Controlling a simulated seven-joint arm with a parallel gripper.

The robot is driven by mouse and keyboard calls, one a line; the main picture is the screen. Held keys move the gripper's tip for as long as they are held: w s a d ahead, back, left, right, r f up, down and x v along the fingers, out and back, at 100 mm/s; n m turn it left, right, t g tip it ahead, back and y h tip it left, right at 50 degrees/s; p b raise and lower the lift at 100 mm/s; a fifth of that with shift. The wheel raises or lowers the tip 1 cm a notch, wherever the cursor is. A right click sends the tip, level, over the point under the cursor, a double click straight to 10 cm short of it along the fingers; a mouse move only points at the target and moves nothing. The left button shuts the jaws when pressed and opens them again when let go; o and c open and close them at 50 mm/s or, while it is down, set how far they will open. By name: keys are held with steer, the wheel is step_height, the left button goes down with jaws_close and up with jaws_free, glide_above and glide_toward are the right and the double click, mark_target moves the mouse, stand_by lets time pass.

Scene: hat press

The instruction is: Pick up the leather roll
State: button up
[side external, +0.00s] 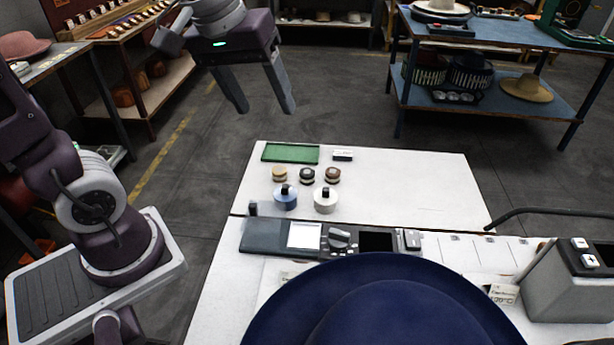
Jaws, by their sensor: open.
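Three small round rolls sit in a row on the white table: a tan roll (279,174), a black roll (307,176) and a brown roll (332,175). The brown one looks most like leather, but at this size I cannot tell for certain which is the leather roll. My gripper (267,108) is open and empty, with its fingers pointing down. In the picture it is above and slightly left of the rolls, apart from them and from the table.
A blue spool (286,199) and a white spool (325,201) stand just in front of the rolls. A green mat (290,153) and a small box (343,155) lie behind. A large blue hat (390,300) covers the front. The table's right part (420,180) is bare.

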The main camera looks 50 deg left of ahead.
steer(key=w+a+f+n+g, duration=0.1)
steer(key=w+a+f+n, duration=0.1)
steer(key=w+f+n, duration=0.3)
steer(key=w+a+f+n+g, duration=0.1)
steer(key=w+a+f, duration=0.15)
steer(key=w, duration=0.35)
steer(key=n+g, duration=0.2)
steer(key=n, duration=0.6)
glide_above(307, 172)
steer(key=f, duration=1.6)
steer(key=shift+w+f, duration=0.3)
steer(key=shift+f, duration=0.1)
steer(key=shift+n, duration=0.4)
steer(key=f, duration=0.8)
steer(key=shift+s, duration=0.3)
jaws_close()
